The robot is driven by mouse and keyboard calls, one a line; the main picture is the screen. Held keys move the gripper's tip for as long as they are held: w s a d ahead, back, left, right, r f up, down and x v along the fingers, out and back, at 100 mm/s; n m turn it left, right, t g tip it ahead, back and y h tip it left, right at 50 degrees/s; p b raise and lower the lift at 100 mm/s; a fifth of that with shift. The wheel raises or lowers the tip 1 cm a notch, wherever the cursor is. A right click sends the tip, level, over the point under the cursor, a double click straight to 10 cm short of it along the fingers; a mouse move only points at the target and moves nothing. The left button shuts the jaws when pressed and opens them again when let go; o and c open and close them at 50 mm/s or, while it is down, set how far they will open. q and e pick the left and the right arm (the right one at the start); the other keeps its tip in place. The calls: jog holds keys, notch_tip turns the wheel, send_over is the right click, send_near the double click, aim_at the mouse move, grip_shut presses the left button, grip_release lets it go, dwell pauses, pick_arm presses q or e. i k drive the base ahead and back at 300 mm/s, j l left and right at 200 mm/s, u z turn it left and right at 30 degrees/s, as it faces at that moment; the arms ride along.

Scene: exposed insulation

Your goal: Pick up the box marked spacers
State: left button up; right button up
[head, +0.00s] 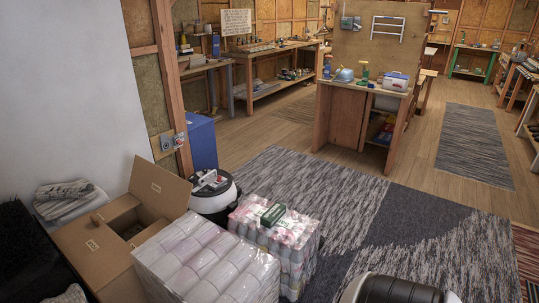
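A small dark green box (272,214) with a pale label lies on top of a plastic-wrapped pack of cans or bottles (290,243). Its print is too small to read, so I cannot tell whether it is the box marked spacers. Neither of my grippers is in view.
Wrapped white rolls (208,268) stand in front of the pack. A black and white canister (213,190) and a blue cabinet (201,142) stand behind. A workbench (378,85) holds tools and a white case (395,81). The grey rug (350,205) is largely clear.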

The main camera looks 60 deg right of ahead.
aim_at(271, 217)
jog(key=z, duration=1.8)
jog(key=i+l+u, duration=0.15)
jog(key=i+l, duration=0.45)
jog(key=l, duration=0.15)
